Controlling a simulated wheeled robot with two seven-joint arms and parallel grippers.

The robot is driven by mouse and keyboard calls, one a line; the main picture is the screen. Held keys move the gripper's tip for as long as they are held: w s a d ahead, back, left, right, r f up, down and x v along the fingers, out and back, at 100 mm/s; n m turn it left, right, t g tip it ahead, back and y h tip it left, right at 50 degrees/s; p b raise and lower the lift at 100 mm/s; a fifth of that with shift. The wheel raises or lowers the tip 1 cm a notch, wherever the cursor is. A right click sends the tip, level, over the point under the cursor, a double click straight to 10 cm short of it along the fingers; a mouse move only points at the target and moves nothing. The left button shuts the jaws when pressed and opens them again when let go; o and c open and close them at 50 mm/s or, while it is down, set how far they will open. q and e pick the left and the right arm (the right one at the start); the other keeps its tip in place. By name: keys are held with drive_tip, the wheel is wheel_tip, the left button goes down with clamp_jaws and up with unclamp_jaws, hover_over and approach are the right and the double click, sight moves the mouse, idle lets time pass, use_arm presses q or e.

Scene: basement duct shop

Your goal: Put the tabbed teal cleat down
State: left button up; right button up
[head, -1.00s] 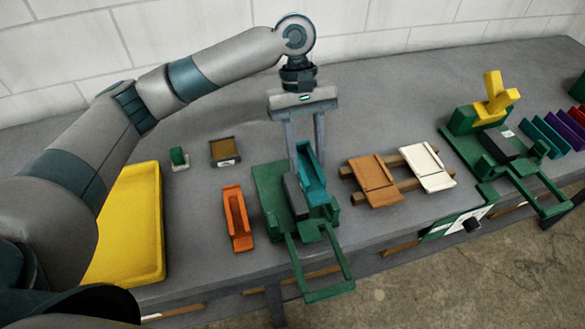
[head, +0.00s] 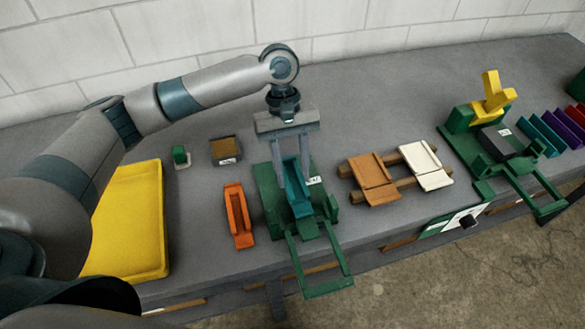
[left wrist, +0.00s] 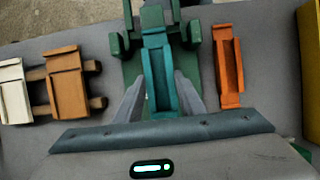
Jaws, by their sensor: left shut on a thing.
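The teal cleat (head: 297,196) is a long channel-shaped piece. It lies lengthwise over the green fixture (head: 268,208) near the table's front edge. My left gripper (head: 291,180) comes down from above and is shut on the cleat, one finger on each side. In the left wrist view the cleat (left wrist: 158,75) shows between the fingers, in line with the green fixture (left wrist: 131,72). I cannot tell whether its underside touches the fixture. My right gripper is not in view.
An orange channel piece (head: 238,217) lies just left of the fixture. A brown piece (head: 373,180) and a white piece (head: 426,167) rest on wooden rails to the right. A yellow tray (head: 128,225) is at left. Another green fixture (head: 456,148) stands at far right.

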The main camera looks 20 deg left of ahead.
use_arm(q)
drive_tip(key=shift+f, duration=0.15)
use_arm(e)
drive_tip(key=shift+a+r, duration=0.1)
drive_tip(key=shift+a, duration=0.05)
use_arm(q)
drive_tip(key=o, duration=1.2)
drive_tip(key=shift+f, duration=0.15)
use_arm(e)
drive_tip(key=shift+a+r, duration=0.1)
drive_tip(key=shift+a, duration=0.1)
